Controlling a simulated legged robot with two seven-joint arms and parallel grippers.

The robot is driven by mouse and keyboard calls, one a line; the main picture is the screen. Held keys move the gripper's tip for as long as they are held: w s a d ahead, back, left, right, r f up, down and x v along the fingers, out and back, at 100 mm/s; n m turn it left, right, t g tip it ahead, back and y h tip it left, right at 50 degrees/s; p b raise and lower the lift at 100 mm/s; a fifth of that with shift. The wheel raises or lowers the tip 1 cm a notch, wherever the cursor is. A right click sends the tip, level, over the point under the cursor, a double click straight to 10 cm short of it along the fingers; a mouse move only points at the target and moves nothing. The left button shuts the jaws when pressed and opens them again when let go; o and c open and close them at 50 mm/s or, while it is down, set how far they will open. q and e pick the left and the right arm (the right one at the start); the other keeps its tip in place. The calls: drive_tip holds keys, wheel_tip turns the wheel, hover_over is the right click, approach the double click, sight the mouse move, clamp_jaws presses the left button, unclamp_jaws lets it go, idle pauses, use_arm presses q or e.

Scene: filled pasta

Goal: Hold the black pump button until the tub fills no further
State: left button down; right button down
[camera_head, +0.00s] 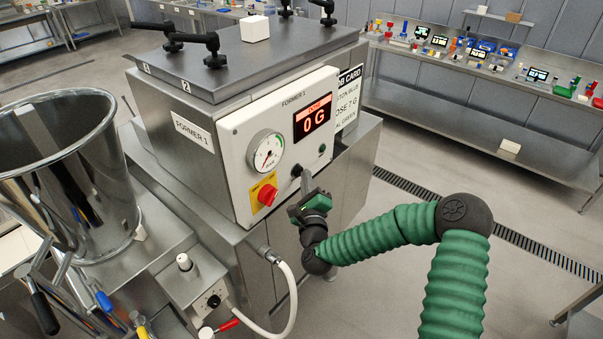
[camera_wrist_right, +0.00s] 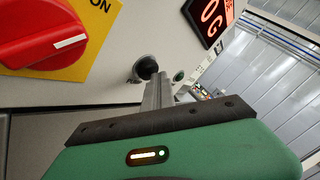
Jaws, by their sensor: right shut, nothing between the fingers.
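The black pump button (camera_head: 296,170) is on the light front panel of the former, below the red display (camera_head: 312,118), which reads 0 G. In the right wrist view the button (camera_wrist_right: 146,68) is a dark round in a metal collar. My right gripper (camera_head: 305,181) is shut and empty, its fingers pointing at the panel. In the wrist view its fingertips (camera_wrist_right: 157,84) overlap the lower right edge of the button; I cannot tell whether they press it. A large open steel vessel (camera_head: 107,208) stands at the left; I cannot tell whether it is the tub. My left gripper is out of view.
A red rotary switch (camera_head: 267,195) on a yellow plate is left of the button. A dial gauge (camera_head: 266,153) is above it, a small green light (camera_head: 322,148) to the right. A white hose (camera_head: 289,310) curves below. Open floor lies right of the machine.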

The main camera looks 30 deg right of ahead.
idle(0.3)
drive_tip(key=shift+s+d, duration=0.3)
drive_tip(key=shift+s, duration=0.45)
drive_tip(key=s, duration=0.1)
drive_tip(key=s+d, duration=0.1)
drive_tip(key=s, duration=0.1)
drive_tip(key=s+d, duration=0.1)
drive_tip(key=shift+s+p, duration=0.35)
drive_tip(key=shift+p, duration=0.05)
